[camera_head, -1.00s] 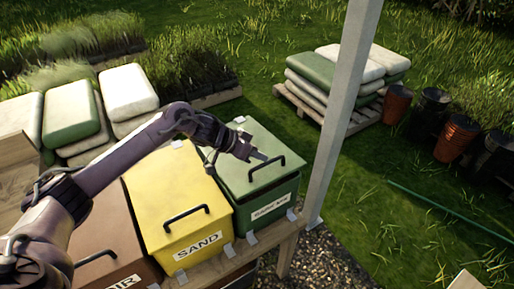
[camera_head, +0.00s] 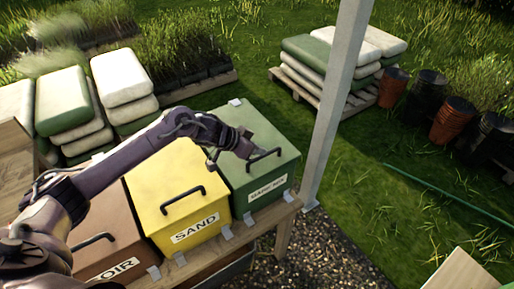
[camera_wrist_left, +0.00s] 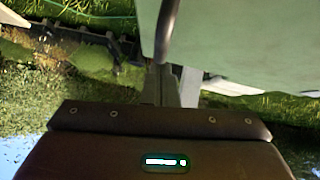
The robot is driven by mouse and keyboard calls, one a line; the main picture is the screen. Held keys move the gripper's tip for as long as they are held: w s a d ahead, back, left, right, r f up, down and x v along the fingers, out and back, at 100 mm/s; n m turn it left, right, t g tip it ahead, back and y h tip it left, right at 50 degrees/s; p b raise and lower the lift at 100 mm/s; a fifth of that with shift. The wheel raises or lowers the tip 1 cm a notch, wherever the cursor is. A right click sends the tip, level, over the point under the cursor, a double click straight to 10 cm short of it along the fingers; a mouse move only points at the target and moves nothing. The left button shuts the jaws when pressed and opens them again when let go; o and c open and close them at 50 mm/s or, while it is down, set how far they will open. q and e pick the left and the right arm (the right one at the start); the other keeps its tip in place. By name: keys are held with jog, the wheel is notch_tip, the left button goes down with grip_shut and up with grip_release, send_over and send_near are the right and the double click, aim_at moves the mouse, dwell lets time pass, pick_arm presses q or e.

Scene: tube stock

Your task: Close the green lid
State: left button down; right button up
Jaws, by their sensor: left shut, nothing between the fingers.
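The green box (camera_head: 270,185) stands at the right end of the row of boxes, with a label on its front. Its green lid (camera_head: 240,118) lies down on the box, and I see no clear gap at the front edge. The lid has a black handle (camera_head: 266,160). My left gripper (camera_head: 257,153) is shut and empty, at the lid top beside the handle; I cannot tell whether it touches. In the left wrist view the shut fingers (camera_wrist_left: 167,85) point at the dark handle (camera_wrist_left: 167,30) and the pale green lid surface (camera_wrist_left: 245,45). My right gripper is not in view.
A yellow SAND box (camera_head: 185,195) and a brown box (camera_head: 105,240) stand left of the green one on a wooden bench (camera_head: 240,232). A grey post (camera_head: 338,100) rises close to the right. Stacked sacks (camera_head: 120,85) lie behind.

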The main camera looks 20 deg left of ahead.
pick_arm(q)
jog(key=w+d+r+p+v, duration=0.1)
jog(key=w+r+v, duration=0.1)
jog(key=v, duration=1.1)
jog(key=s+d+f+t+y, duration=0.1)
jog(key=s+d+f+t, duration=0.15)
jog(key=d, duration=0.35)
jog(key=s+d+f+t+y, duration=0.1)
jog(key=d+f, duration=0.2)
jog(key=d, duration=0.3)
jog(key=s+a+f+n+g+y, duration=0.2)
jog(key=s+a+g, duration=0.1)
jog(key=s, duration=0.7)
jog(key=s+a+f+n+g+y, duration=0.3)
jog(key=s+g, duration=0.1)
jog(key=s, duration=0.6)
notch_tip(320, 180, down, 30)
jog(key=s+b, duration=0.1)
jog(key=s+a+f+g, duration=0.1)
jog(key=s+a+f, duration=0.1)
jog(key=s+f, duration=0.8)
jog(key=s+a+f+g+b, duration=0.1)
jog(key=s+a+f, duration=0.1)
jog(key=s+f, duration=0.8)
jog(key=shift+m, duration=0.3)
